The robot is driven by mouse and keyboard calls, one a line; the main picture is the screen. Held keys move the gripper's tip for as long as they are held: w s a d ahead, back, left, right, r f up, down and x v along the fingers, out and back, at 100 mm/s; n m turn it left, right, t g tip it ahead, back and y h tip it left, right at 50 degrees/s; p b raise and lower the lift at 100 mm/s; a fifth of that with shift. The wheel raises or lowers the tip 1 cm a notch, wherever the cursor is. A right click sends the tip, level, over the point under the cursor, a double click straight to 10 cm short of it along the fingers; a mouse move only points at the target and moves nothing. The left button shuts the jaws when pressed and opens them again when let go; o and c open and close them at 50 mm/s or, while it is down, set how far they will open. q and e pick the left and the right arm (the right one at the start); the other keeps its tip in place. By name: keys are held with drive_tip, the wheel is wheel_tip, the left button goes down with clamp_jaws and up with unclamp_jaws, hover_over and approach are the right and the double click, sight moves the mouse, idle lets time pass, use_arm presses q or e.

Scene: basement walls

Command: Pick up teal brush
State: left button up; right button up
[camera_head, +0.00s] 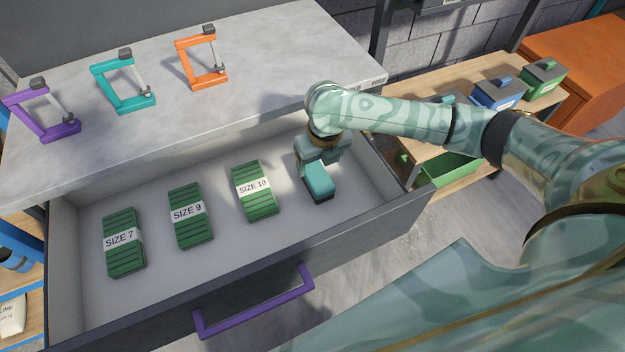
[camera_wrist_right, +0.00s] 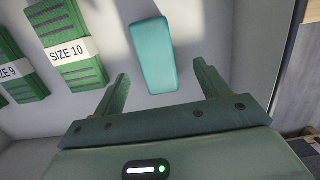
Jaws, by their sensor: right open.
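The teal brush (camera_head: 320,182) lies in the open drawer at its right end, with a dark edge along its near side. In the right wrist view the brush (camera_wrist_right: 153,55) is a rounded teal block on the pale drawer floor, just beyond the fingertips and roughly between their lines. My right gripper (camera_head: 319,157) is over the drawer, close to the brush and covering its far part in the head view. In the wrist view the gripper (camera_wrist_right: 160,76) is open, with nothing between its fingers. My left gripper is not in view.
Green packs labelled SIZE 7 (camera_head: 124,261), SIZE 9 (camera_head: 189,232) and SIZE 10 (camera_head: 259,206) lie left of the brush. The drawer's right wall (camera_head: 385,173) is close by. Purple, teal and orange frames stand on the worktop (camera_head: 270,55) above. A purple handle (camera_head: 255,302) juts from the drawer front.

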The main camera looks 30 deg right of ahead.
sight(316, 173)
drive_tip(key=shift+f, duration=0.75)
drive_tip(key=shift+f+b, duration=0.35)
drive_tip(key=shift+b, duration=0.05)
drive_tip(key=f+b, duration=0.2)
drive_tip(key=f, duration=0.1)
drive_tip(key=w+f+b, duration=0.1)
drive_tip(key=shift+a+f, duration=0.25)
drive_tip(key=shift+s+r, duration=0.1)
drive_tip(key=shift+r, duration=0.1)
drive_tip(key=c, duration=1.2)
